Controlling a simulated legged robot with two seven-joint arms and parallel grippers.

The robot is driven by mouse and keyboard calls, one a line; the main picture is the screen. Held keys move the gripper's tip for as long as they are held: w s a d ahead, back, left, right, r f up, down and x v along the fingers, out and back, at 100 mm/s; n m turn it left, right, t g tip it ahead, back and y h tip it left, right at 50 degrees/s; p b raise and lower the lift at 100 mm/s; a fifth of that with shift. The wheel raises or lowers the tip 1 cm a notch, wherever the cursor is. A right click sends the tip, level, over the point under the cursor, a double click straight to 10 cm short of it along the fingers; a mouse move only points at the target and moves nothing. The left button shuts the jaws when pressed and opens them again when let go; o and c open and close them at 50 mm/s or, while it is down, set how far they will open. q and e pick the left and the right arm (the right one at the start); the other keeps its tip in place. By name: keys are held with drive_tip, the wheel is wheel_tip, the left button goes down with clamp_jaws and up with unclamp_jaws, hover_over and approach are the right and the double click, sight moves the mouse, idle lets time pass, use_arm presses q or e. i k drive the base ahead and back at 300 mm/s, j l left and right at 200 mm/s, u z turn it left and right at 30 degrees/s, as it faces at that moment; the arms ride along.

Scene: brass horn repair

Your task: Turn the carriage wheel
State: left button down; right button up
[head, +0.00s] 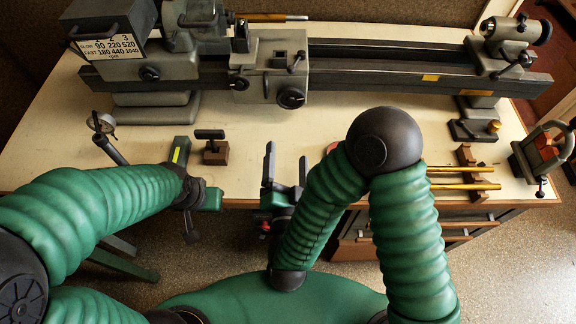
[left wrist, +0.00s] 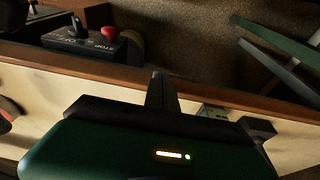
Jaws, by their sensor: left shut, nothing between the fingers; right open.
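The carriage wheel (head: 291,97) is a dark round handwheel on the front of the grey lathe carriage (head: 262,82), in the head view. My right gripper (head: 286,168) is open and empty. Its two dark fingers point toward the lathe, at the front edge of the table, below the wheel in the picture and apart from it. My left gripper shows near the table's front edge, left of the right one; its fingers are hard to make out there. In the left wrist view its dark fingers (left wrist: 162,90) are shut and empty.
The lathe bed (head: 400,72) runs along the back of the cream tabletop (head: 360,134). A small brown block with a dark handle (head: 213,149) stands between my grippers. Brass rods (head: 462,186) lie on a brown rack at right. A red-knobbed control box (left wrist: 85,42) shows in the left wrist view.

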sight(290, 98)
drive_tip(key=k+l, duration=0.25)
drive_tip(key=l, duration=0.15)
drive_tip(key=k+l, duration=0.55)
drive_tip(key=l, duration=0.25)
drive_tip(key=k+l, duration=0.25)
drive_tip(key=l, duration=0.2)
